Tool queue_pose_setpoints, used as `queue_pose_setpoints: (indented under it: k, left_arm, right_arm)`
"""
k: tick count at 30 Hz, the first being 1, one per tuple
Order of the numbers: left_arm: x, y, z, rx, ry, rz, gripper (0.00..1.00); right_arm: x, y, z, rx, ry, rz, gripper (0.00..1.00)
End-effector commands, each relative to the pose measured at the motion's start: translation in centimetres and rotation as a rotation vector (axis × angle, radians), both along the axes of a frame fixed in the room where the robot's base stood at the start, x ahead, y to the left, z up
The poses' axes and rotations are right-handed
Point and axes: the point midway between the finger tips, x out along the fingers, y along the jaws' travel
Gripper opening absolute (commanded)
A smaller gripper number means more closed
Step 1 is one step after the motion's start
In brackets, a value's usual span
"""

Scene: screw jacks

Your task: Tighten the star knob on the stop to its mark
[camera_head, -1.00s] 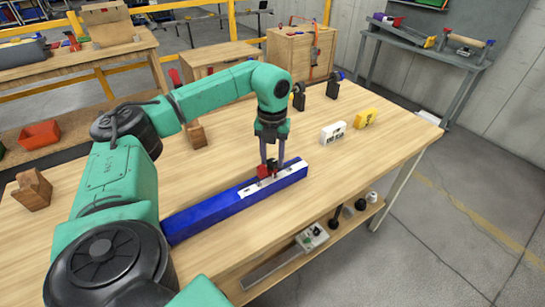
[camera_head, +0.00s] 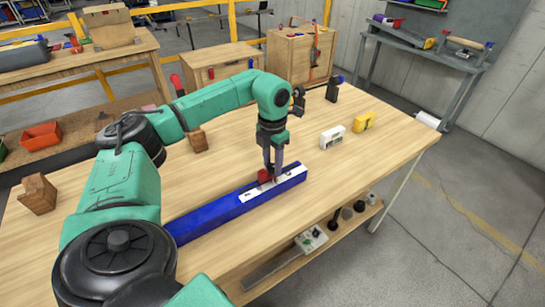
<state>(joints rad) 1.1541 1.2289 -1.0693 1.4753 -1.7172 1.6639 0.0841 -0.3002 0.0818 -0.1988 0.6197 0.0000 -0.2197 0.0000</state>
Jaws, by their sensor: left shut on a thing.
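The stop is a small red block (camera_head: 264,176) on a white scale strip (camera_head: 253,194) along the top of a long blue beam (camera_head: 222,211). My left gripper (camera_head: 272,173) comes down from above at the red stop, with its fingertips shut on the star knob. The knob itself is mostly hidden between the fingers, and its mark is too small to make out. My right gripper is not in view.
A white device (camera_head: 332,137) and a yellow device (camera_head: 364,122) stand right of the beam. Wooden blocks (camera_head: 37,194) (camera_head: 197,140) stand on the left part of the table. Black clamps (camera_head: 334,90) stand at the back.

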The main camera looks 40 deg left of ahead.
Motion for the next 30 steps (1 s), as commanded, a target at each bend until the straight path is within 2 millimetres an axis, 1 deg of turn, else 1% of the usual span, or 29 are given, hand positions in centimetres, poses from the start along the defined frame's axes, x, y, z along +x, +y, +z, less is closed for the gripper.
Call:
queue_pose_setpoints:
  k: [1,18,24,30]
  left_arm:
    - [0.1,0.0,0.3,-0.001,-0.003,-0.042,0.00]
    - [0.1,-0.1,0.2,-0.002,-0.005,-0.556,0.00]
    - [0.1,-0.1,0.2,-0.002,-0.006,-0.679,0.00]
    - [0.1,-0.1,0.2,-0.002,-0.006,-0.750,0.00]
  right_arm:
    - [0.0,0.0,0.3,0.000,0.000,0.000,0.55]
    - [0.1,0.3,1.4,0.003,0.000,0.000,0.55]
    - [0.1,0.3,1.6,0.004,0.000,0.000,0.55]
    - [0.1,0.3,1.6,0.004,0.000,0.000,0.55]
